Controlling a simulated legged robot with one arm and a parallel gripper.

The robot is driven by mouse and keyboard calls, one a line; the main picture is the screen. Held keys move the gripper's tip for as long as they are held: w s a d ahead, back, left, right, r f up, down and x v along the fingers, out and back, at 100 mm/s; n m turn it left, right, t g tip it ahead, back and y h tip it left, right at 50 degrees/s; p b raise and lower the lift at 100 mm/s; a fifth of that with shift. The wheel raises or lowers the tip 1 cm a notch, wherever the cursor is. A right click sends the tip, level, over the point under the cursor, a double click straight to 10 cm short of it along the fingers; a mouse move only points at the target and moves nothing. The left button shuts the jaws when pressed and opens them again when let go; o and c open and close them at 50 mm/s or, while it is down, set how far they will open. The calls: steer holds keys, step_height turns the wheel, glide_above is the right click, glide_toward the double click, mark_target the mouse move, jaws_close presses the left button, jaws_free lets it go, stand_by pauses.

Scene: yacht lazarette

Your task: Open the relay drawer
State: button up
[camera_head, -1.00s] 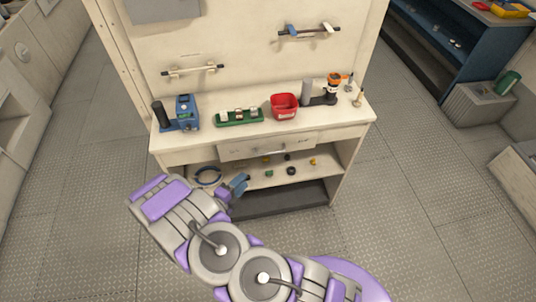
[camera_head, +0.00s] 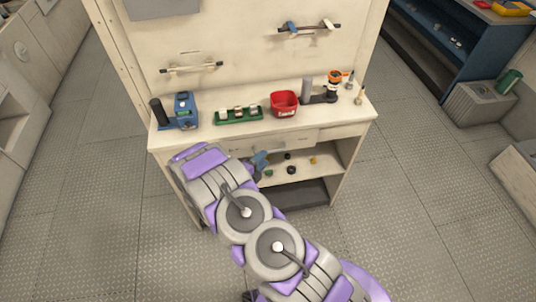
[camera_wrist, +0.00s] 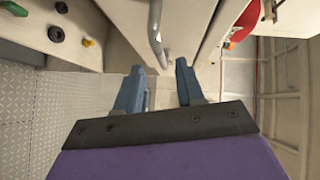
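The relay drawer (camera_head: 300,138) is a pale front under the bench top, and it looks shut or nearly so. Its metal bar handle (camera_wrist: 155,25) stands off the drawer front (camera_wrist: 188,25) in the wrist view. My gripper (camera_head: 259,161) is just below and in front of the drawer in the head view. In the wrist view my gripper (camera_wrist: 160,68) is open, with two blue fingers apart and nothing held. The handle's near end lines up with the gap between the fingertips; I cannot tell whether they touch. My arm hides the drawer's lower left in the head view.
The bench top (camera_head: 240,128) holds a blue device (camera_head: 186,110), a green tray (camera_head: 238,121) and a red bin (camera_head: 284,103). The open shelf below (camera_head: 325,150) carries several small knobs. The floor (camera_head: 420,190) on the right is clear.

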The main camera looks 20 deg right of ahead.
steer(key=shift+b+x, duration=0.3)
steer(key=shift+x, duration=2)
jaws_close()
